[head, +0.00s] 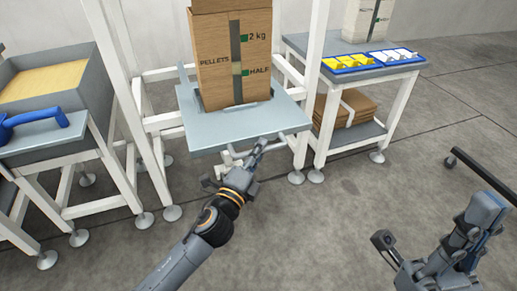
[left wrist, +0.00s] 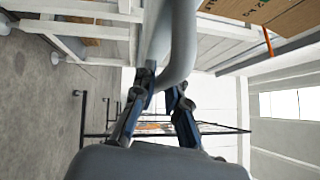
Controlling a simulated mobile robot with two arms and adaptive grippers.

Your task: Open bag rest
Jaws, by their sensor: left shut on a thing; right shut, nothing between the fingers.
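A pale grey-blue platform (head: 215,135) on a white frame carries an open cardboard box (head: 235,60) marked "PELLETS", "2 kg" and "HALF". A grey tubular handle (head: 294,134) shows under the platform's front edge. It looms large in the left wrist view (left wrist: 184,50). My left gripper (head: 260,145) is shut on this handle; its two fingers (left wrist: 160,95) lie on either side of the tube. How the handle joins the platform is hidden. My right gripper (head: 492,203) is shut and empty, over open floor at the lower right, far from the handle.
A grey bin table (head: 50,150) with a blue-handled tool (head: 40,118) stands left. A side table (head: 400,70) at right holds a blue tray (head: 345,64) of yellow and white pieces, with flat cardboard (head: 345,108) below. A black bar (head: 480,175) is near my right gripper.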

